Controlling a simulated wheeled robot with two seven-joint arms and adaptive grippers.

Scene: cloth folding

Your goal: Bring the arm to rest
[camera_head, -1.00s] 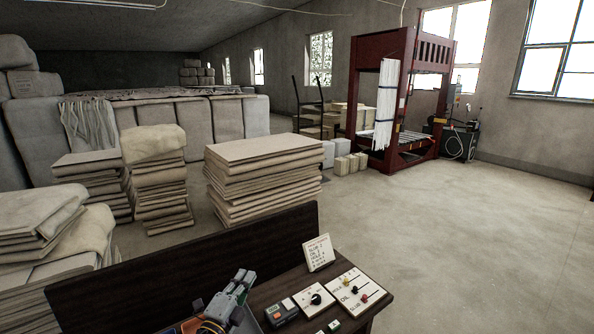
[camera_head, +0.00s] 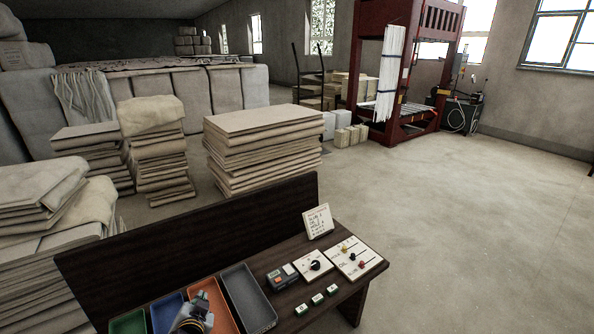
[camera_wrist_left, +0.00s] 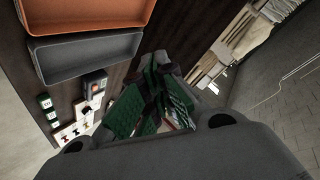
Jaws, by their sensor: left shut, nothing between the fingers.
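My left gripper (camera_head: 196,314) shows at the bottom edge of the head view, in front of the orange tray. Only a small part of it is in that view. In the left wrist view its green-padded fingers (camera_wrist_left: 154,88) are shut with nothing held. My right gripper is in neither view.
The dark wooden bench (camera_head: 262,248) has a raised back board. It carries a green tray (camera_head: 128,322), a blue tray (camera_head: 165,308), an orange tray (camera_head: 214,292), a grey tray (camera_head: 246,296), and control panels (camera_head: 356,262). Cloth stacks (camera_head: 262,160) stand behind. Floor to the right is clear.

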